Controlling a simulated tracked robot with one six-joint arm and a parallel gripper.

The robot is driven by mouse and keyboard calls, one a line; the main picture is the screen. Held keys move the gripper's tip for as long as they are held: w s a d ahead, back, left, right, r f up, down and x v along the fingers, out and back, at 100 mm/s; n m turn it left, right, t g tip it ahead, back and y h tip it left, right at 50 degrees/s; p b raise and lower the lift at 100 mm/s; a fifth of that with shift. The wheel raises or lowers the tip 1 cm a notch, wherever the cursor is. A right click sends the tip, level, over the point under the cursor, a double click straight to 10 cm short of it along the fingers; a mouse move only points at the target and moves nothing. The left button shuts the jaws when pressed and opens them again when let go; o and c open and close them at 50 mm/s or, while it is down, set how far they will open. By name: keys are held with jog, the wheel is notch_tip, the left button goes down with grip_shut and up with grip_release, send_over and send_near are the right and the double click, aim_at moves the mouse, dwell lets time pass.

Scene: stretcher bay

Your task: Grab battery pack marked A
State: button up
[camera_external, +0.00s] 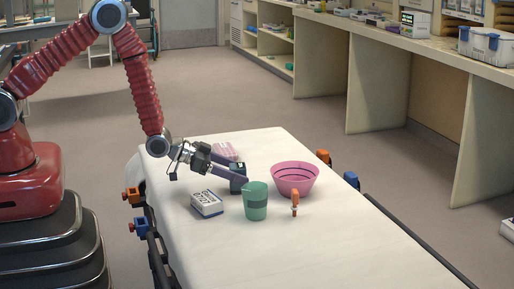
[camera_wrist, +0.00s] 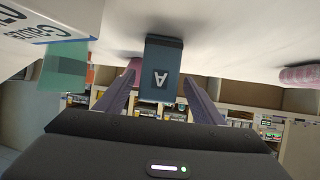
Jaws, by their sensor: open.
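The battery pack (camera_wrist: 161,60) is a dark blue-teal block with a white letter A on its face. It shows in the wrist view between the two fingers of my gripper (camera_wrist: 159,86). In the external view the pack (camera_external: 238,186) stands on the white stretcher sheet, partly hidden by my gripper (camera_external: 236,175). The fingers are open and reach down at a slant beside the pack. I see a gap on each side of it in the wrist view; whether a finger touches it I cannot tell.
A green cup (camera_external: 256,207) stands close in front of the pack. A white gauze box (camera_external: 207,204) is to the left, a pink bowl (camera_external: 295,178) to the right, and a pink bundle (camera_external: 224,152) behind. A small orange-and-white item (camera_external: 295,203) stands near the bowl. The stretcher's near part is clear.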

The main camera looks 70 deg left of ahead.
jog(key=shift+x, duration=2.25)
jog(key=shift+s+d, duration=0.1)
jog(key=shift+d, duration=0.05)
jog(key=shift+c, duration=0.3)
jog(key=shift+r, duration=0.1)
jog(key=c, duration=1.5)
jog(key=shift+o, duration=0.2)
notch_tip(320, 180, up, 10)
